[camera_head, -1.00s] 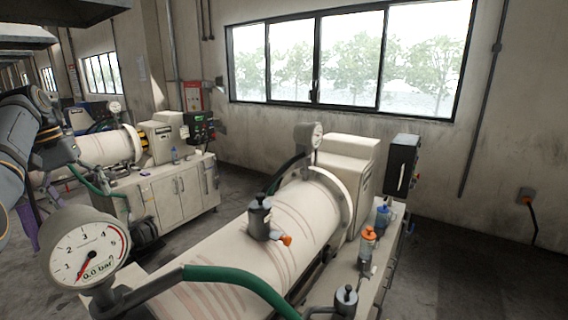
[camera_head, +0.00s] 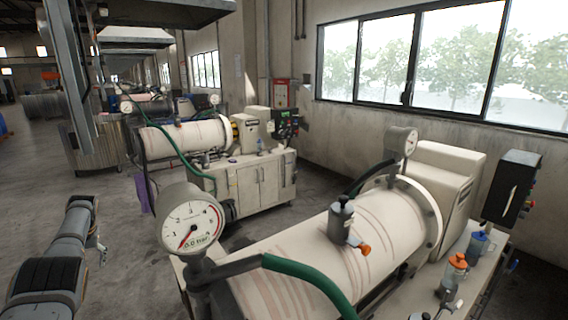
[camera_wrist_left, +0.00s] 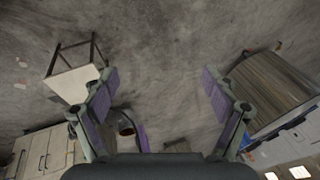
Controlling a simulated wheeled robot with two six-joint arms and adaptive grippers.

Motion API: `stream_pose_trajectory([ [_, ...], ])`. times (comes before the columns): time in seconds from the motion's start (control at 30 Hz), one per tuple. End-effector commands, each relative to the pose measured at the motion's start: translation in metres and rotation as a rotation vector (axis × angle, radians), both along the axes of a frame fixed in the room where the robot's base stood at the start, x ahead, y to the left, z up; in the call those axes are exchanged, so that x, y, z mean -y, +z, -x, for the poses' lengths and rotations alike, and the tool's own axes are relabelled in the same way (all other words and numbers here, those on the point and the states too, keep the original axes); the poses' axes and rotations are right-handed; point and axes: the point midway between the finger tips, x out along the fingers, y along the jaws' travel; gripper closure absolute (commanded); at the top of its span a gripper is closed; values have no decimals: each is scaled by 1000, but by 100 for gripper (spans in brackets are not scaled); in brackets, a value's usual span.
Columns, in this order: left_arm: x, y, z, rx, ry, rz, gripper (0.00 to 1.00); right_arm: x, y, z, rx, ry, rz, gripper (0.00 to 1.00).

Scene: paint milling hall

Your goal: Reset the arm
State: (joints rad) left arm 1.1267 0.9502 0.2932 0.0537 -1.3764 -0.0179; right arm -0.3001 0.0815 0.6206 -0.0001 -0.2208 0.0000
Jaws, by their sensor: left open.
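My left arm (camera_head: 62,255) comes in at the lower left of the head view, over the grey floor, apart from the mills. Its gripper is small and hard to make out there. In the left wrist view my left gripper (camera_wrist_left: 159,82) is open, with its two purple-padded fingers spread wide and only floor between them. It holds nothing. My right arm and gripper are not in view.
A large cream mill drum (camera_head: 330,245) with a pressure gauge (camera_head: 191,226) and green hose fills the right foreground. Another mill (camera_head: 185,138) and a cabinet (camera_head: 262,185) stand behind. The floor (camera_head: 110,190) around my left arm looks clear.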

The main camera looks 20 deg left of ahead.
Motion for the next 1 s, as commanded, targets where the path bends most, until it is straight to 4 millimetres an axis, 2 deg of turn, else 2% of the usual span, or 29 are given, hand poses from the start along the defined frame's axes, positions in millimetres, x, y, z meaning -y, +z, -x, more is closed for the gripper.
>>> stream_pose_trajectory([
  [0.03, -16, -29, 18, -64, -38, -83, 14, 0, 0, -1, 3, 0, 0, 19],
  [0.2, -63, -103, 68, -222, -268, -352, 14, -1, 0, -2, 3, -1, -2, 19],
  [0.3, -77, -139, 98, -293, -440, -457, 14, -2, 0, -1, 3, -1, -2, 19],
  [0.43, -81, -176, 131, -353, -642, -524, 14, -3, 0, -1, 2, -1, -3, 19],
  [0.67, -68, -223, 185, -401, -929, -540, 14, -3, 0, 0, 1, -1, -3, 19],
  [0.8, -54, -246, 220, -412, -1080, -513, 14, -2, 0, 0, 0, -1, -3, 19],
  [0.87, -34, -270, 220, -380, -1059, -481, 14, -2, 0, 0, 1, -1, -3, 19],
  [1.0, 8, -317, 235, -344, -1042, -403, 14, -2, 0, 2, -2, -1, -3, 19],
])
